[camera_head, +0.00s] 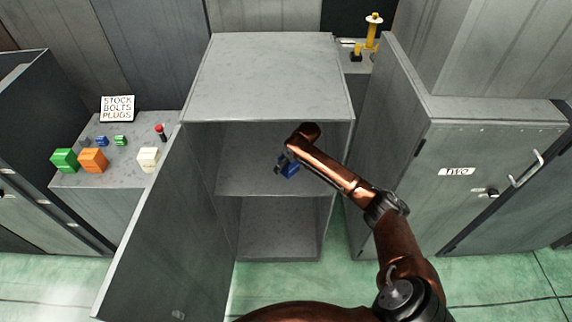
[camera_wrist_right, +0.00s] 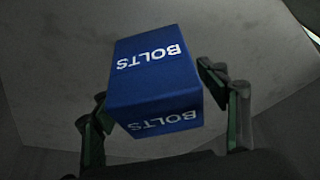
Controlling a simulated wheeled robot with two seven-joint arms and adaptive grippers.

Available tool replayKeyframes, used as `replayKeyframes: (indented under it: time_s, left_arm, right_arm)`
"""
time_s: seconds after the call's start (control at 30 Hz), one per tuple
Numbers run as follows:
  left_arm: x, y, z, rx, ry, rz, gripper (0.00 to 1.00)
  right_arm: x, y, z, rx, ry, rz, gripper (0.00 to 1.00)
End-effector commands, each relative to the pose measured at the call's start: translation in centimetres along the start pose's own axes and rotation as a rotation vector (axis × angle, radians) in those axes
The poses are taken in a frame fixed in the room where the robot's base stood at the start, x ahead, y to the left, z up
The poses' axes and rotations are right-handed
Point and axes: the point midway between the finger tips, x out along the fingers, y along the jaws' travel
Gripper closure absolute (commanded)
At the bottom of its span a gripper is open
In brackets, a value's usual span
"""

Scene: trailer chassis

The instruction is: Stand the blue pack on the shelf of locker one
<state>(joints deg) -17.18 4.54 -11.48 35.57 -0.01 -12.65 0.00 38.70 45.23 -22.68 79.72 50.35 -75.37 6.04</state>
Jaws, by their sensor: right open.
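The blue pack (camera_head: 290,171), lettered BOLTS, is inside the open locker (camera_head: 265,80) at the middle, at its shelf (camera_head: 240,181). In the right wrist view the blue pack (camera_wrist_right: 155,75) sits between the fingers of my right gripper (camera_wrist_right: 152,80), which is open with a finger on each side. In the head view my right arm reaches into the locker and partly hides the right gripper (camera_head: 284,165) and the pack. I cannot tell whether the pack's base rests flat on the shelf. My left gripper is not in view.
The locker's door (camera_head: 165,235) stands open to the left. A closed locker marked TWO (camera_head: 480,150) is on the right. A side counter (camera_head: 110,178) at left holds green, orange and white boxes and a STOCK BOLTS PLUGS sign (camera_head: 118,108). The locker's lower compartment (camera_head: 275,225) looks empty.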

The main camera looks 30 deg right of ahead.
Motion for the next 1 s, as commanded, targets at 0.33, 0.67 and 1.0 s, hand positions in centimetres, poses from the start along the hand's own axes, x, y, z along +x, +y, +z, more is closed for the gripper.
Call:
replayKeyframes:
  time_s: [0.33,0.67,1.0]
  left_arm:
    - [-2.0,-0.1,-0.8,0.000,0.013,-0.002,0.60]
    - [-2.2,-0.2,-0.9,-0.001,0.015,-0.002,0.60]
    - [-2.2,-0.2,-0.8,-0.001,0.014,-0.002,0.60]
  right_arm:
    - [-5.9,0.0,-0.2,-0.001,0.003,0.000,0.32]
    - [-7.2,0.0,0.0,0.000,0.000,0.000,0.32]
    - [-7.2,0.0,0.0,0.000,0.000,-0.001,0.32]
